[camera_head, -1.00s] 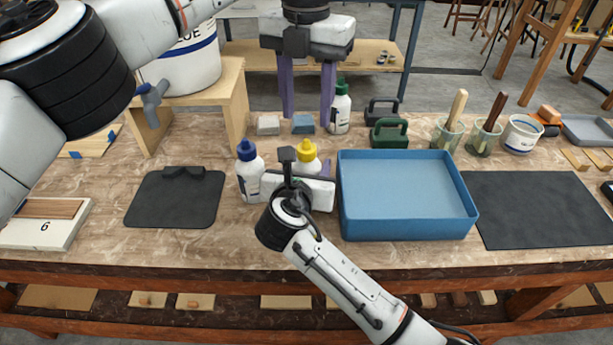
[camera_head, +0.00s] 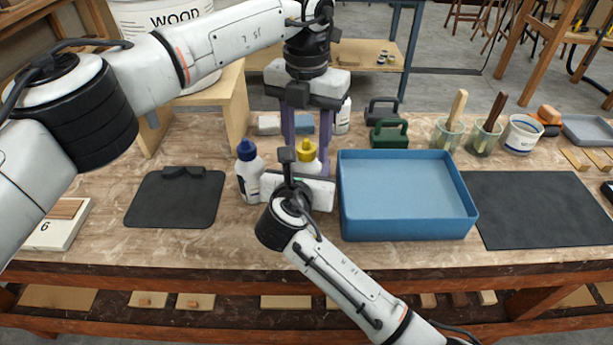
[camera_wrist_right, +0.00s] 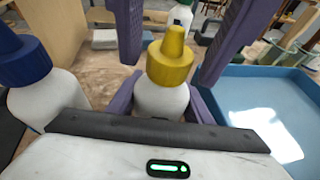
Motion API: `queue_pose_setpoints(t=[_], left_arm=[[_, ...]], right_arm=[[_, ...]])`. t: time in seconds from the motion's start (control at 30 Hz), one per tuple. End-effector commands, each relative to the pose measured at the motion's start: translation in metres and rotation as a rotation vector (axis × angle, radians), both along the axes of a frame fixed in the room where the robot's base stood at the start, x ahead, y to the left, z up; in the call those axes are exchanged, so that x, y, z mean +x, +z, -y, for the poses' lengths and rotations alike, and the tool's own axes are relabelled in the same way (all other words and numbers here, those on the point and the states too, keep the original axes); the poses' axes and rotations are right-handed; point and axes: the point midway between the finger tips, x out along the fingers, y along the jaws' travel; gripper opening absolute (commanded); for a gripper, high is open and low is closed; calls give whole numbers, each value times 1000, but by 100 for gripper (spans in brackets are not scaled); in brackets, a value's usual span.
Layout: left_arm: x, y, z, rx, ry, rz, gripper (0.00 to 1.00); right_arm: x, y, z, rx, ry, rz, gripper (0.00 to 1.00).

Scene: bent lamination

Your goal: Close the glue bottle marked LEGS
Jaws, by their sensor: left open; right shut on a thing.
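A white bottle with a yellow cap (camera_head: 307,151) stands on the bench, its lower part hidden by my right gripper in the head view. My right gripper (camera_wrist_right: 163,105) is shut around its body; the yellow cap (camera_wrist_right: 170,57) shows above the fingers, seated on the bottle. My left gripper (camera_head: 306,138) is open, pointing down above and around the yellow cap; its purple fingers (camera_wrist_right: 168,62) show on either side of it, apart from it. A white bottle with a blue cap (camera_head: 249,172) stands just left. I cannot read any LEGS marking.
A blue tray (camera_head: 408,235) stands close to the right. A dark mat (camera_head: 174,208) lies to the left. Behind my left gripper are a white bottle (camera_head: 343,116), small blocks (camera_head: 268,124) and a green clamp-like item (camera_head: 389,134).

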Motion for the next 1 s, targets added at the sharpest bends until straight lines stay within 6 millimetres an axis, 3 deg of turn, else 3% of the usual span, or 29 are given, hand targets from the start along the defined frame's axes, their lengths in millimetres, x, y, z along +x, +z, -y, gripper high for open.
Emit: queue_pose_setpoints(t=[0.17,0.43,0.67,0.7,0.8,1.0], left_arm=[[0,0,0,0,0,0,43],[0,0,0,0,0,0,0],[0,0,0,0,-4,0,0],[0,0,0,0,-4,0,32],[0,0,0,0,-4,0,49],[0,0,0,0,-4,0,49]], right_arm=[[0,0,0,0,0,1,0],[0,0,0,0,0,1,0],[0,0,0,0,0,1,0],[0,0,0,0,0,1,0],[0,0,0,0,0,1,0],[0,0,0,0,0,0,0]])
